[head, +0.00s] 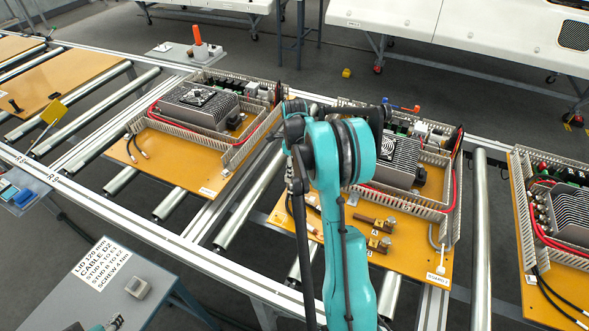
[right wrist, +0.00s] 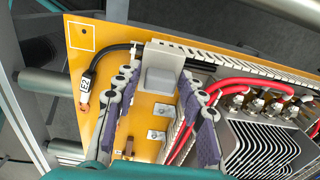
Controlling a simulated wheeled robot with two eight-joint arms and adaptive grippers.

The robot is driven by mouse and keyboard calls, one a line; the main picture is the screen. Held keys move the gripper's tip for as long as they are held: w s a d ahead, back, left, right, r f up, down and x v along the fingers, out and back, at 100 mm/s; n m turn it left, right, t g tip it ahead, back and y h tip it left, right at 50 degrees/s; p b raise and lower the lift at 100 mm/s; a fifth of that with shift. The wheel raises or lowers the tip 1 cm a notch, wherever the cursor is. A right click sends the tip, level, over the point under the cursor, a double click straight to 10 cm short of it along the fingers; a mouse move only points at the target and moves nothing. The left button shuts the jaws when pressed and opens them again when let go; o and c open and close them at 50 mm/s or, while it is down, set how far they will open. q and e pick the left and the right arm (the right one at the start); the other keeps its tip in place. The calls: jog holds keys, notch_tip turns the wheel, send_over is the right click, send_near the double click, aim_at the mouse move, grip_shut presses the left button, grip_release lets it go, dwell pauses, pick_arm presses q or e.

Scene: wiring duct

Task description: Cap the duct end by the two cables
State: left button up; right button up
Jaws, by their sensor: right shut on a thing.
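In the right wrist view, my right gripper (right wrist: 160,80) has its two purple-padded fingers on either side of a light grey cap (right wrist: 157,76) and is shut on it. The cap is at the near end of the slotted duct (right wrist: 226,57); I cannot tell whether it is fully seated. A second cable is not clear there. In the head view, my teal right arm reaches over the middle board (head: 410,262) and hides the gripper and this duct end.
On the middle board stand brass-coloured stud blocks (head: 379,243) and a finned grey unit (head: 397,162). A red cable (right wrist: 190,128) runs close to the right finger in the wrist view. Similar boards stand left (head: 178,165) and right (head: 555,285) on the roller conveyor.

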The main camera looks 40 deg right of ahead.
jog(key=shift+f+b, duration=0.95)
jog(key=shift+f, duration=0.45)
jog(key=o, duration=1)
jog(key=shift+o, duration=0.2)
notch_tip(320, 180, up, 12)
jog(key=shift+r, duration=0.1)
